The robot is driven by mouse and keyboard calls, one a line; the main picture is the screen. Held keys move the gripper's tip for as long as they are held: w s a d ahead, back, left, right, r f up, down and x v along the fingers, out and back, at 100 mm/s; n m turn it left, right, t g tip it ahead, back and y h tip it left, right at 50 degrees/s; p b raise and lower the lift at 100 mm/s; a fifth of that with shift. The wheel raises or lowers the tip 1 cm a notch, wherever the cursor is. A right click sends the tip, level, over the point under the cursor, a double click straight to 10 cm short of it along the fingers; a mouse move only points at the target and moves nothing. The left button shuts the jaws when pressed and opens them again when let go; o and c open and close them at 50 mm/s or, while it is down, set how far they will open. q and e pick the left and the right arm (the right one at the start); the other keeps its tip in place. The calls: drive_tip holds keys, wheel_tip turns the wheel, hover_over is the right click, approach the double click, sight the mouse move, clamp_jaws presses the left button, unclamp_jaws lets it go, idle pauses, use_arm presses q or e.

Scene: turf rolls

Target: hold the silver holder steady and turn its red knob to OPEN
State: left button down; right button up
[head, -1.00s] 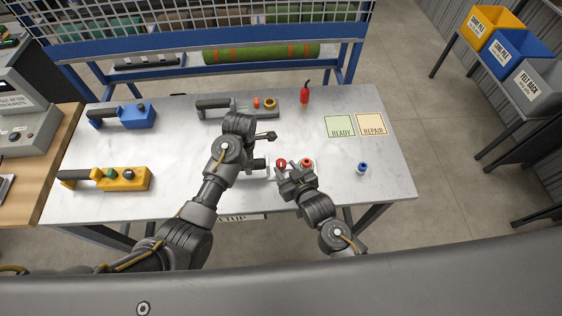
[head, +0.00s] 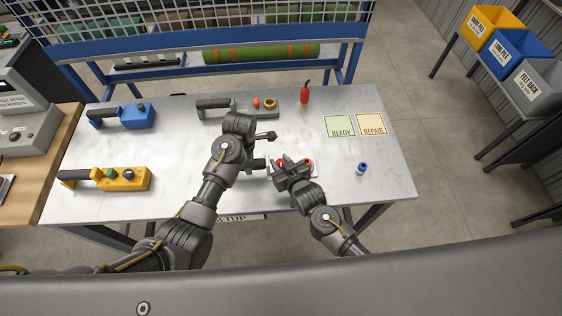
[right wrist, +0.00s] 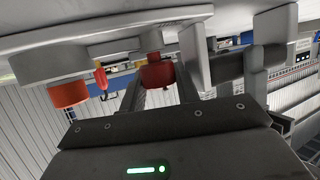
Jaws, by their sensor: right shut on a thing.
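The silver holder (head: 315,170) lies near the front of the table, mostly hidden under my arms in the head view. In the right wrist view its pale body (right wrist: 50,62) spans the top. My right gripper (head: 279,166) is shut on the red knob (right wrist: 158,72), with a finger on each side of it. The knob's marking cannot be read. A second, orange-red knob (right wrist: 68,93) stands beside it, apart from the fingers. My left gripper (head: 264,149) is at the holder's left end; its grip is hidden and I cannot tell its state.
A grey holder (head: 240,107), a blue holder (head: 137,116) and a yellow holder (head: 125,179) lie on the table (head: 200,160). A red bottle (head: 305,95) stands at the back. A small blue part (head: 361,169) and the READY (head: 340,126) and REPAIR (head: 372,125) mats are right.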

drive_tip(key=shift+n+y, duration=0.3)
drive_tip(key=shift+y, duration=0.1)
drive_tip(key=n+g+y, duration=0.2)
drive_tip(key=n+y, duration=0.1)
drive_tip(key=shift+w+d+n+y, duration=0.1)
drive_tip(key=shift+n+y, duration=0.2)
drive_tip(key=shift+n, duration=0.1)
drive_tip(key=n+g+y, duration=0.3)
drive_tip(key=n+g, duration=0.1)
drive_tip(key=g, duration=0.1)
drive_tip(key=n+g+y, duration=0.1)
drive_tip(key=n+g, duration=0.3)
drive_tip(key=shift+s+a+f+n+g, duration=0.1)
drive_tip(key=shift+s+a+n+g, duration=0.1)
drive_tip(key=shift+n+g, duration=0.7)
drive_tip(key=shift+s+a+f+n+g, duration=0.1)
drive_tip(key=shift+a+n+g, duration=0.05)
drive_tip(key=shift+n+g, duration=0.7)
drive_tip(key=shift+w+d+n+g, duration=0.15)
drive_tip(key=shift+w+n+g, duration=0.15)
drive_tip(key=shift+n+g, duration=0.7)
drive_tip(key=shift+r+g+h, duration=0.15)
drive_tip(key=shift+g+h, duration=0.25)
drive_tip(key=shift+g, duration=0.15)
drive_tip(key=shift+d+r+n, duration=0.1)
drive_tip(key=shift+d+n, duration=0.05)
drive_tip(key=shift+n, duration=0.1)
drive_tip(key=o, duration=0.7)
